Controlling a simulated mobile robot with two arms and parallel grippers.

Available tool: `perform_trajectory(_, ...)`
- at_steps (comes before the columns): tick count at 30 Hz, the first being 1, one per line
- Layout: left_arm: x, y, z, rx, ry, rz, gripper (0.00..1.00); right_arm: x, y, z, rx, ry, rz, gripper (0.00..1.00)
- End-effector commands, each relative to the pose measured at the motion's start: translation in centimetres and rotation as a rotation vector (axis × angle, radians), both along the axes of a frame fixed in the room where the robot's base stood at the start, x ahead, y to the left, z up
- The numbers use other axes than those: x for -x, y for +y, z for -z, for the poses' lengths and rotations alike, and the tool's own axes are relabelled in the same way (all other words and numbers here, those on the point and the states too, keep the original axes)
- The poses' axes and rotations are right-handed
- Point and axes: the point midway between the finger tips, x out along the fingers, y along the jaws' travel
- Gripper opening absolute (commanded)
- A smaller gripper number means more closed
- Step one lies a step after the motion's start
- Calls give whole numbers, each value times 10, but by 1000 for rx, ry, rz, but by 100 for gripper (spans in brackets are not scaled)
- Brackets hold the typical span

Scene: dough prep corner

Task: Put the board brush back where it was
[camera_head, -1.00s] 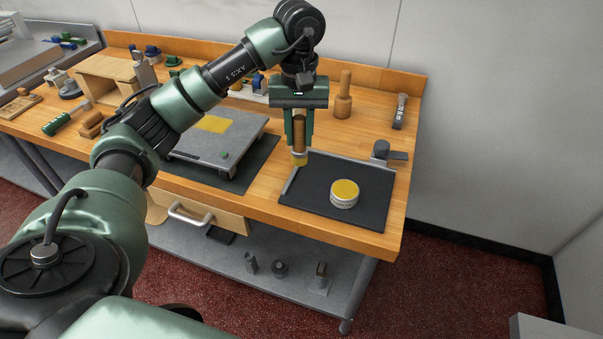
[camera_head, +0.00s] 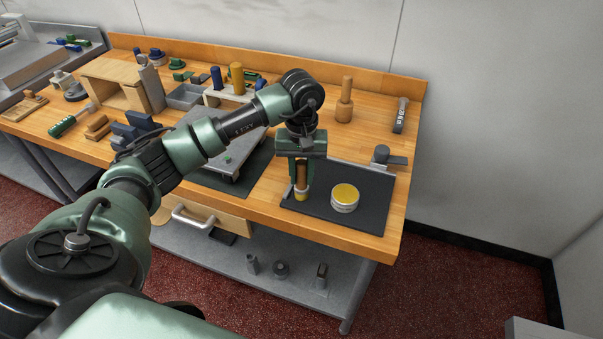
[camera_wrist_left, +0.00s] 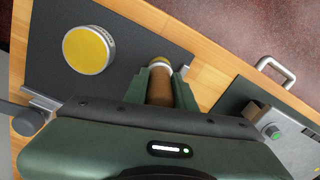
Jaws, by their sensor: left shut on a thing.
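My left gripper (camera_head: 300,188) is shut on the board brush (camera_head: 301,181), which has a brown wooden handle, a pale band and a yellow tip. The brush is about upright with its tip down, over the left part of the dark mat (camera_head: 372,218). I cannot tell whether the tip touches the mat. The left wrist view shows the brush (camera_wrist_left: 161,88) between the two green fingers (camera_wrist_left: 162,82). A round tin with a yellow top (camera_head: 344,197) stands on the mat, right of the brush and apart from it. My right gripper is not in view.
A wooden pestle-like piece (camera_head: 344,103) and a grey-handled tool (camera_head: 400,115) are at the back. A dark-handled grey piece (camera_head: 384,156) sits at the mat's back right corner. The mat's front right is clear.

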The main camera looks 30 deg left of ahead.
Motion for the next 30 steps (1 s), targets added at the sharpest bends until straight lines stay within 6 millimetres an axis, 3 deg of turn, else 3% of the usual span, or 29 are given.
perform_trajectory(3, 0, 0, 4, -1, -1, 0, 0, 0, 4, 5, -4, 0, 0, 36)
perform_trajectory(4, 0, 0, 3, -1, -1, 0, 31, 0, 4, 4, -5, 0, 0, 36)
perform_trajectory(6, 0, 0, 2, 0, 0, 0, 47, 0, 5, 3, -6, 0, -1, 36)
perform_trajectory(18, 0, 0, -3, 1, 1, 0, 47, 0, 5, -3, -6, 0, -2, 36)
perform_trajectory(20, -1, 0, -7, 0, -4, 0, 47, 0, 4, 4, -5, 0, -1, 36)
perform_trajectory(30, -1, 0, -79, 0, -6, 0, 47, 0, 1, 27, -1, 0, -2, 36)
